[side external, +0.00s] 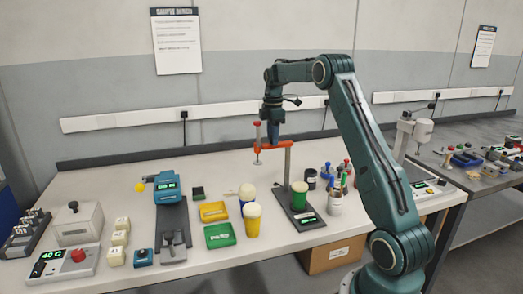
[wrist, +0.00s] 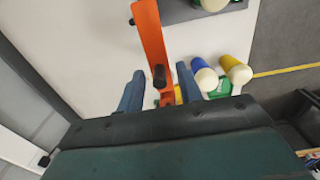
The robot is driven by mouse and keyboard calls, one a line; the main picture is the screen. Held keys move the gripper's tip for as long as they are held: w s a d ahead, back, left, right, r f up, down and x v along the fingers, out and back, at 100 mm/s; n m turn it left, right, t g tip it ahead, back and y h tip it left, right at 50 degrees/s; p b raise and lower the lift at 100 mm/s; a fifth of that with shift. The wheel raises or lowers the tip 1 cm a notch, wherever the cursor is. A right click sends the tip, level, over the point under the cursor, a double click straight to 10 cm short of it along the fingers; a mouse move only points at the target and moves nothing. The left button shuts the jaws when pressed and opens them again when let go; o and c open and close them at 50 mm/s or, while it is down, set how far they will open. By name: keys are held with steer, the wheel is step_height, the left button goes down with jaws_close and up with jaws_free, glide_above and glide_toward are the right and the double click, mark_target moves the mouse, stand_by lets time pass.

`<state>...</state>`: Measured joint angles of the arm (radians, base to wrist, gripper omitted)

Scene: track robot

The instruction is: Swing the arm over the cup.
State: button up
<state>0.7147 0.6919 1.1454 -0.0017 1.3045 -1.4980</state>
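An orange swing arm (side external: 270,145) sits on top of a grey post (side external: 288,163) and points left, carrying a red-topped plunger (side external: 257,138) at its outer end. A green cup with a cream top (side external: 299,195) stands on the dark base plate (side external: 304,218) right of the post, not under the plunger. My gripper (side external: 273,138) is over the middle of the orange arm. In the wrist view my gripper (wrist: 160,88) is open, its two blue fingers apart on either side of the orange arm (wrist: 150,35) and a dark peg (wrist: 159,77).
A blue cup (side external: 246,195) and a yellow cup (side external: 253,222) stand left of the base plate. Yellow (side external: 214,211) and green (side external: 220,235) trays lie further left. A pot of markers (side external: 336,201) stands right of the plate.

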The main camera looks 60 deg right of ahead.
jaws_close()
steer(key=shift+s+a+n, duration=0.1)
steer(key=shift+n, duration=0.2)
steer(key=s+n, duration=0.7)
steer(key=n, duration=0.7)
steer(key=shift+a+r, duration=0.15)
steer(key=shift+a, duration=0.15)
steer(key=shift+n, duration=0.3)
stand_by(0.4)
